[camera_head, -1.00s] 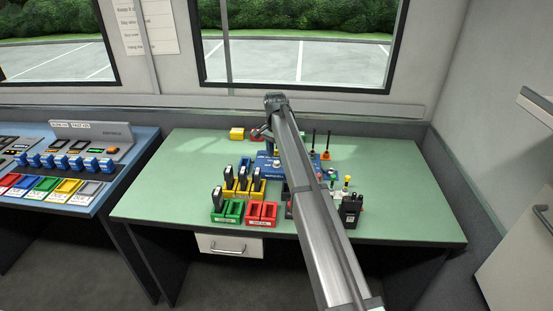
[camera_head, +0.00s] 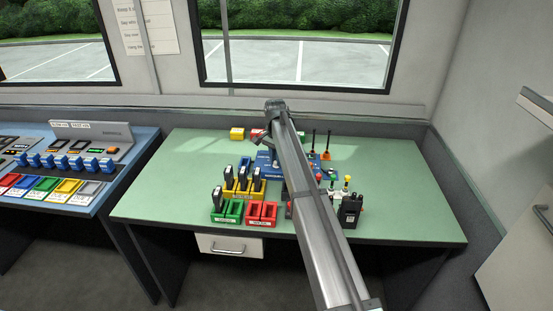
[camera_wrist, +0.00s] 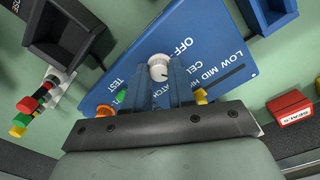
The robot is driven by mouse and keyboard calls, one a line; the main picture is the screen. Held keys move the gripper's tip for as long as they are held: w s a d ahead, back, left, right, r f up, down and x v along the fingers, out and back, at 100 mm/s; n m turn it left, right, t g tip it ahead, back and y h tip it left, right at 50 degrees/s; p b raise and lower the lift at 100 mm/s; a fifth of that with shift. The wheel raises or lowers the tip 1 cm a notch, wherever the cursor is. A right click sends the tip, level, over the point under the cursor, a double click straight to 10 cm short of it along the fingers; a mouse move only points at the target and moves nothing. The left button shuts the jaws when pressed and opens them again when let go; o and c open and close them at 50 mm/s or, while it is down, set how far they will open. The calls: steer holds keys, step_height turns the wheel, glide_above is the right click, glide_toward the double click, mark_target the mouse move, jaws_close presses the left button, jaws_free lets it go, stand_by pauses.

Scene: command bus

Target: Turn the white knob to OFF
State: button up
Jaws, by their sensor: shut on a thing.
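The white knob (camera_wrist: 158,68) sits on a blue panel (camera_wrist: 205,52) in the wrist view. The panel bears white lettering, including OFF just beyond the knob and LOW and MID to the right. My gripper (camera_wrist: 160,78) has its two blue fingers closed about the knob, one on each side. The knob's top shows between the fingertips; a small dark mark on it is too small to read against the labels. The fingers and gripper body cover part of the panel's lettering. In the head view my arm covers much of the blue panel (camera_head: 264,158).
Yellow racks (camera_head: 243,190) with dark handsets, a green tray (camera_head: 226,211) and a red tray (camera_head: 261,213) stand in front of the panel. A black radio (camera_head: 350,210) stands at front right. The table's right side is clear.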

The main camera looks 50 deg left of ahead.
jaws_close()
steer(key=shift+n, duration=0.4)
steer(key=n, duration=0.7)
steer(key=shift+n, duration=2)
